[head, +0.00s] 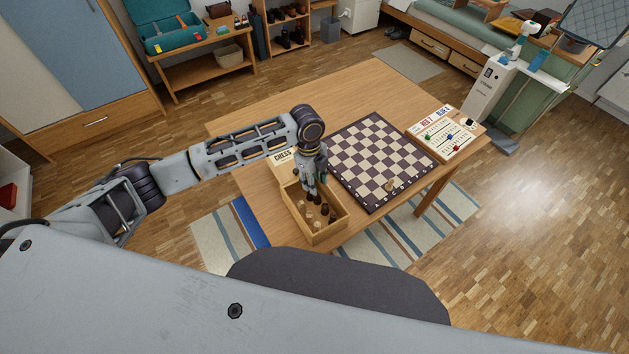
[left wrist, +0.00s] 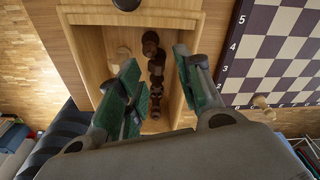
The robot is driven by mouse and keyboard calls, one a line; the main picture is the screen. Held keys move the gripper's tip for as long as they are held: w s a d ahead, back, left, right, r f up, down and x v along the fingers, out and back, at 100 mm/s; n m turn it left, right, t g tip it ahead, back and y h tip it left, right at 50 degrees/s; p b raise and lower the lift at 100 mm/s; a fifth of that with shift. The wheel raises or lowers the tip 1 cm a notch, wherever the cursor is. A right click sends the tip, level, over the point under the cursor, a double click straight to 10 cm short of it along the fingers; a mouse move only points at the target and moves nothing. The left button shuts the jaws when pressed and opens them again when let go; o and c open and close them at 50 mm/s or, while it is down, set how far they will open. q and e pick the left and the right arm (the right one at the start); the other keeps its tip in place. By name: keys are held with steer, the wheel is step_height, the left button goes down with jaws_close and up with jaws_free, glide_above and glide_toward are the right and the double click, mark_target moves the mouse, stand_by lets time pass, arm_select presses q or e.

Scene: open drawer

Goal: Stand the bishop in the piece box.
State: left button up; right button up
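The piece box (head: 336,226) is an open wooden tray at the table's near edge, with several dark and light chess pieces in it. It also shows in the left wrist view (left wrist: 88,50). My left gripper (head: 311,196) points down into the box. In the left wrist view its green-padded fingers (left wrist: 157,60) are apart. Dark pieces (left wrist: 155,72) show in the gap between them, seemingly in the box, with a light piece (left wrist: 123,54) beside the left finger. I cannot tell which piece is the bishop. My right gripper is not in view.
The chessboard (head: 380,150) lies right of the box, with one light piece (head: 389,186) at its near edge. A white scoring board (head: 446,134) with coloured markers lies at the table's right. A card marked CHESS (head: 282,161) is behind the box. The table's far part is clear.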

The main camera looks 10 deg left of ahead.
arm_select(q)
step_height(320, 180, up, 12)
steer(key=a, duration=0.1)
steer(key=shift+w, duration=0.35)
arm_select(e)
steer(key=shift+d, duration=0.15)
arm_select(q)
steer(key=shift+a, duration=0.1)
steer(key=shift+f, duration=0.1)
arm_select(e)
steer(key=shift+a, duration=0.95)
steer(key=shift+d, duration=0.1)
